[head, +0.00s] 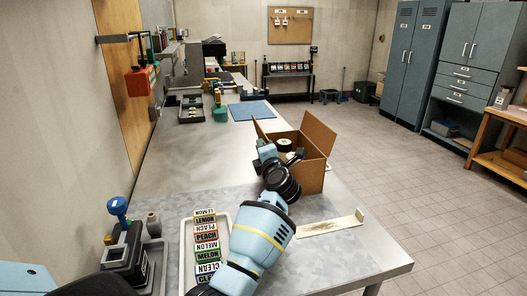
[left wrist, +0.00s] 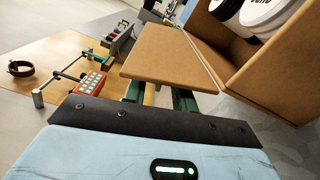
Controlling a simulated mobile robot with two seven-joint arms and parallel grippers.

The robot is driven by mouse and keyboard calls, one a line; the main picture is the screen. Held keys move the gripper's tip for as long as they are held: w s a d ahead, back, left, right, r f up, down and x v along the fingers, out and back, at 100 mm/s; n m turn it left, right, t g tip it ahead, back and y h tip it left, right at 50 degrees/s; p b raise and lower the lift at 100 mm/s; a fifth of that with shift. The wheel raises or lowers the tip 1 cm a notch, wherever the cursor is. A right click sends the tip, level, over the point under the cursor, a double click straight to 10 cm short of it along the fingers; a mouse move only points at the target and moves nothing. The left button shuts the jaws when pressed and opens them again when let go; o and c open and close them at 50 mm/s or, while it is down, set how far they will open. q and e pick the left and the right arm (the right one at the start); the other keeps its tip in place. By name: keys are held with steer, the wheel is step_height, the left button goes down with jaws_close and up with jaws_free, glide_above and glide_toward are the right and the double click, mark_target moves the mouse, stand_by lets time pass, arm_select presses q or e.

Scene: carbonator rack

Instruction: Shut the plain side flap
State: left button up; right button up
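The cardboard box (head: 312,177) stands on the bench with flaps raised. Its left side flap (head: 263,134) leans outward in the head view, and a plain brown flap (left wrist: 165,58) fills the middle of the left wrist view. My left gripper (head: 267,153) is at the box's left side, close to this flap. In the left wrist view its green fingers (left wrist: 160,97) stand apart with a gap between them. The flap hides their tips; I cannot tell whether they touch it. Another flap (head: 319,134) stands up at the box's far right. My right gripper is not in view.
Round black-and-white items (left wrist: 262,12) sit inside the box. A tray of flavour labels (head: 190,262) lies left of my left arm. A flat wooden strip with an upright end (head: 330,226) lies right of it. A blue mat (head: 251,111) lies farther back; bench between is mostly clear.

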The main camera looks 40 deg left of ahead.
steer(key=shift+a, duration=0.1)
arm_select(q)
jaws_close()
steer(key=shift+r, duration=0.1)
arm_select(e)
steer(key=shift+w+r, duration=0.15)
